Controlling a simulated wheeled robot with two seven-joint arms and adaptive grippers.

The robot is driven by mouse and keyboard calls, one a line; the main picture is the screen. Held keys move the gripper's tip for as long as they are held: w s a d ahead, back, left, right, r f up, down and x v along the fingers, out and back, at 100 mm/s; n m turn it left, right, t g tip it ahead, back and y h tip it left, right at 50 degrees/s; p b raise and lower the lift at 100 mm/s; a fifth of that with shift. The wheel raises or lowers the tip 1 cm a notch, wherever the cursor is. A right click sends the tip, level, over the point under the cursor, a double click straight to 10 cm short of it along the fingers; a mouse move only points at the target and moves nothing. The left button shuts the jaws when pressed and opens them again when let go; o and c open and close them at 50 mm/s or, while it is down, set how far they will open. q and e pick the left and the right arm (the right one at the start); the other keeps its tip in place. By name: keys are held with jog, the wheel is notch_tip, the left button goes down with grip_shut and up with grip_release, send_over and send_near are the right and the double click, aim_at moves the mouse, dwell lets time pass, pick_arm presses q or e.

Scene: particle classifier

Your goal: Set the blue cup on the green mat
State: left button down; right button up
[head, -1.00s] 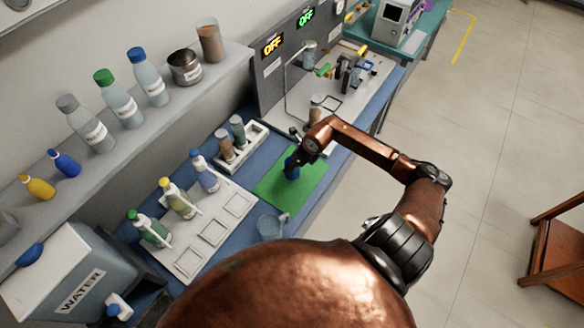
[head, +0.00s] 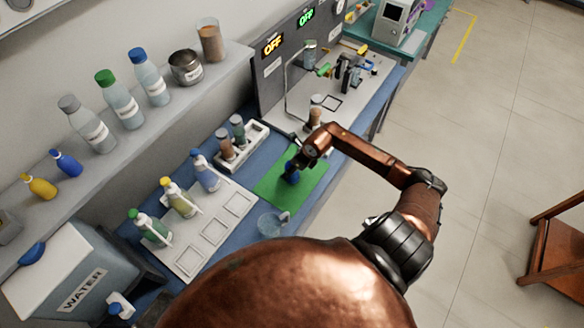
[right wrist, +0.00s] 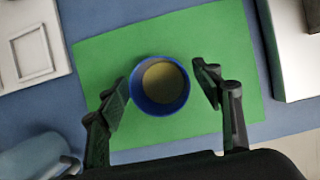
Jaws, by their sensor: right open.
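The blue cup (right wrist: 160,86) stands upright on the green mat (right wrist: 230,50), with a brownish content or inside showing in the right wrist view. In the head view the cup (head: 291,172) is partly hidden by my right gripper (head: 298,162), and it sits near the middle of the mat (head: 268,186). In the right wrist view my right gripper (right wrist: 165,98) is open, with one finger on each side of the cup and a gap visible on both sides. My left gripper does not show.
A clear pitcher (head: 271,224) stands beside the mat's near edge. A white tray (head: 188,262) with several capped bottles is to the left. Grey equipment (head: 285,70) is at the back.

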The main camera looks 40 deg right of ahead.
jog(key=shift+r, duration=0.1)
jog(key=shift+d+r, duration=0.1)
jog(key=shift+r, duration=0.1)
jog(key=b+v, duration=0.1)
jog(key=v, duration=1)
jog(key=shift+s+r, duration=0.25)
jog(key=shift+s, duration=0.05)
